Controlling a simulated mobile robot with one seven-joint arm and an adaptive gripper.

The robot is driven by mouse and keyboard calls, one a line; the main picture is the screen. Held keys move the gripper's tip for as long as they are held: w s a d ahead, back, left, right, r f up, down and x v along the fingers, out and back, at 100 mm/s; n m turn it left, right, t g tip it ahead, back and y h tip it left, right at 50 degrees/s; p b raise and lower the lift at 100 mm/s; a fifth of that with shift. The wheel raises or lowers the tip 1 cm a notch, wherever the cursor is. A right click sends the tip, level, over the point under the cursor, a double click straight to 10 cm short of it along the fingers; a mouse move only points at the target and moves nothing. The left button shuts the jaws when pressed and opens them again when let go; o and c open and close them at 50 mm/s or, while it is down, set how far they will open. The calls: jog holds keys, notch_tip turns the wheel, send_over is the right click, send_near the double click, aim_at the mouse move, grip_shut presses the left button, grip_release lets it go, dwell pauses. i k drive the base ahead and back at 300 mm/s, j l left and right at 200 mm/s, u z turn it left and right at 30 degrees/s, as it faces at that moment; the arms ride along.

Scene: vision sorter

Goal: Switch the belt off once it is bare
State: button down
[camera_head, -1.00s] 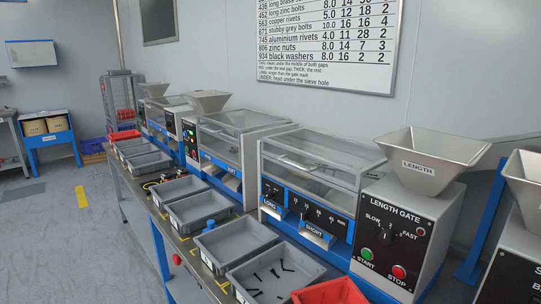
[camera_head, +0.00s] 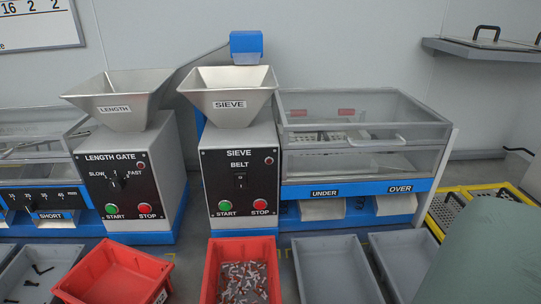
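The sieve machine (camera_head: 238,165) stands at the centre, with a black BELT rocker switch (camera_head: 240,181) on its front panel; which way the rocker sits is too small to tell. Below it are a green START button (camera_head: 225,206) and a red STOP button (camera_head: 260,205). A clear-sided housing (camera_head: 365,135) to its right holds perforated plates (camera_head: 325,137). No loose parts can be made out inside it, and I cannot tell any belt surface clearly. The UNDER chute (camera_head: 322,209) and OVER chute (camera_head: 396,204) open below. My gripper is not in view.
A red bin (camera_head: 213,270) below the sieve holds many small mixed parts. Another red bin (camera_head: 97,268) stands left, tilted in view. Two grey trays (camera_head: 329,265) (camera_head: 402,262) under the chutes look empty. The length gate machine (camera_head: 128,185) is at left.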

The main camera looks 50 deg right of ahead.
aim_at(240, 178)
jog(key=k+z, duration=0.2)
jog(key=z, duration=0.25)
jog(key=k+l+z, duration=0.1)
jog(key=z, duration=0.35)
